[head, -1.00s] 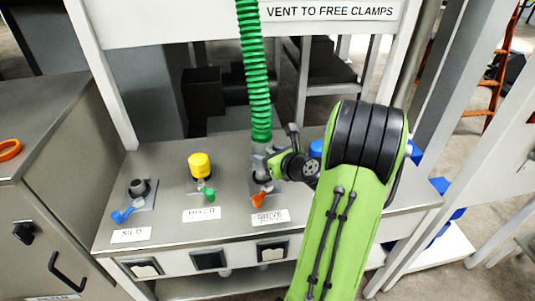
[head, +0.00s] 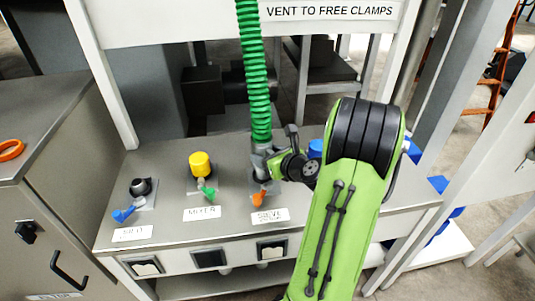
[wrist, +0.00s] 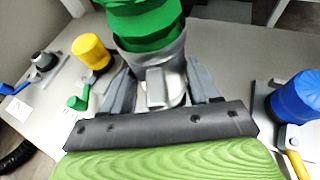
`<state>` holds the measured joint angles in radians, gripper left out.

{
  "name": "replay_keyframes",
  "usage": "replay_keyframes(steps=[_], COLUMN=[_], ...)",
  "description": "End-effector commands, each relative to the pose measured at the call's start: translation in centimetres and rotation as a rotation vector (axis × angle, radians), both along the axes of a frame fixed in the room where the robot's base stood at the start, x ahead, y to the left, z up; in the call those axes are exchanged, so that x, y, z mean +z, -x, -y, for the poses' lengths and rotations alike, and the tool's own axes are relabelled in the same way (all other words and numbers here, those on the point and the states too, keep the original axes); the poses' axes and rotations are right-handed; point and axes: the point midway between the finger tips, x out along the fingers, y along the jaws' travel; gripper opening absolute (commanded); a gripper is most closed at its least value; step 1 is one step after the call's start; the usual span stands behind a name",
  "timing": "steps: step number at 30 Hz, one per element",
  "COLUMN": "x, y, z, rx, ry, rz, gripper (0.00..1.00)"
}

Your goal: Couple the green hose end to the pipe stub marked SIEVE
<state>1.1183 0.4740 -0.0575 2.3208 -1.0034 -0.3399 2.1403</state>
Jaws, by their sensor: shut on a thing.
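The green hose (head: 254,80) hangs down from above, and its grey metal end (wrist: 168,68) is at the SIEVE position. My gripper (wrist: 163,88) is shut on that grey end, with a finger on each side of it. The end stands upright over the stub behind the SIEVE label (head: 269,216). The stub itself is hidden by the hose end and my gripper, so I cannot tell whether the end is fully seated. An orange lever (head: 260,198) shows at the foot of the SIEVE position in the head view.
To the left stand the MIXER stub with a yellow cap (head: 200,165) and green lever (head: 207,192), then an open dark stub (head: 141,187) with a blue lever (head: 123,214). A blue cap (wrist: 296,97) with a yellow lever stands to the right. A white beam crosses behind.

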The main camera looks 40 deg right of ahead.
Motion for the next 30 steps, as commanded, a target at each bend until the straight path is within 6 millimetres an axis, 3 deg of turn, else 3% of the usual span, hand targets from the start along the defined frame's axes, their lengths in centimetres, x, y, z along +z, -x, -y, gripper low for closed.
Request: replay_keyframes(steps=[30], x=[-1.4], y=[0.0], z=[0.0], rx=[0.000], ry=[0.003], rz=[0.004], gripper=[0.08])
